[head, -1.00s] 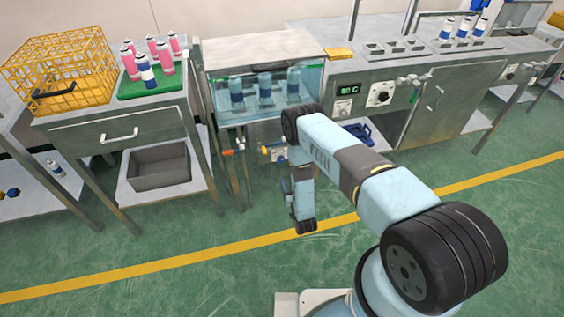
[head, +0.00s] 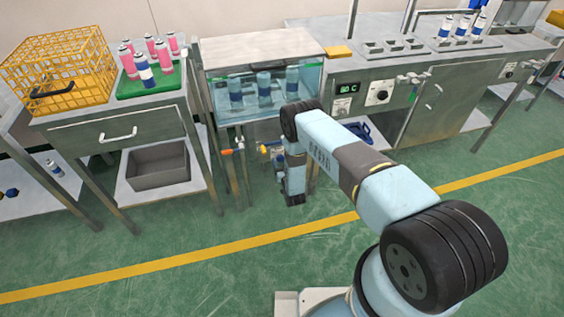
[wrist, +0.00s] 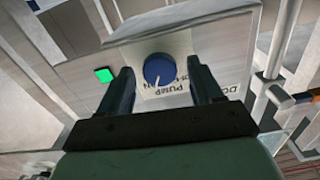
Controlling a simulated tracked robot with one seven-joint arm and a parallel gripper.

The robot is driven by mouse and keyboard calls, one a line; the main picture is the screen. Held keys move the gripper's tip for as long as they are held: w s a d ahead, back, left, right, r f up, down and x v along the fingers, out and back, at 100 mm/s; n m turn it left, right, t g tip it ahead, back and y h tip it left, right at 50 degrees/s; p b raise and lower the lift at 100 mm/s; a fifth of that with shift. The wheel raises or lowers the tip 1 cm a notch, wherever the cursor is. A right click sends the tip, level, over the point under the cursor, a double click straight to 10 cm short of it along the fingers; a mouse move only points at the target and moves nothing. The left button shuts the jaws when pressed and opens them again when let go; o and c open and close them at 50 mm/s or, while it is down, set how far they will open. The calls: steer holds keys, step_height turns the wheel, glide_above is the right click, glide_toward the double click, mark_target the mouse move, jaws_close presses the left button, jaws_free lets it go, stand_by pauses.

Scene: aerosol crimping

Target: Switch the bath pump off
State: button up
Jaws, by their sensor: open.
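The blue round pump knob (wrist: 159,70) sits on a pale panel (wrist: 181,45) in the wrist view. The lettering beside it reads PUMP, upside down in the picture. A pale pointer mark on the knob lies toward its lower edge, near what looks like the ON lettering. My gripper (wrist: 161,67) is open, with one finger at each side of the knob; I cannot tell whether they touch it. In the head view my arm hangs in front of the bath (head: 262,108) and hides most of the gripper and the knob.
A green lamp (wrist: 104,75) glows left of the knob. Pipes (wrist: 272,95) run close on the right. Orange-handled valves (head: 239,143) stand left of my arm. The floor (head: 190,270) in front is clear.

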steer(key=shift+w+a, duration=0.1)
steer(key=shift+w, duration=0.2)
steer(key=shift+c, duration=0.2)
steer(key=c, duration=1)
steer(key=shift+n, duration=0.3)
steer(key=n, duration=0.5)
steer(key=shift+a+n, duration=0.15)
steer(key=shift+n, duration=0.15)
steer(key=n, duration=0.5)
steer(key=shift+s+f+n, duration=0.1)
steer(key=shift+n, duration=0.2)
steer(key=shift+a, duration=0.1)
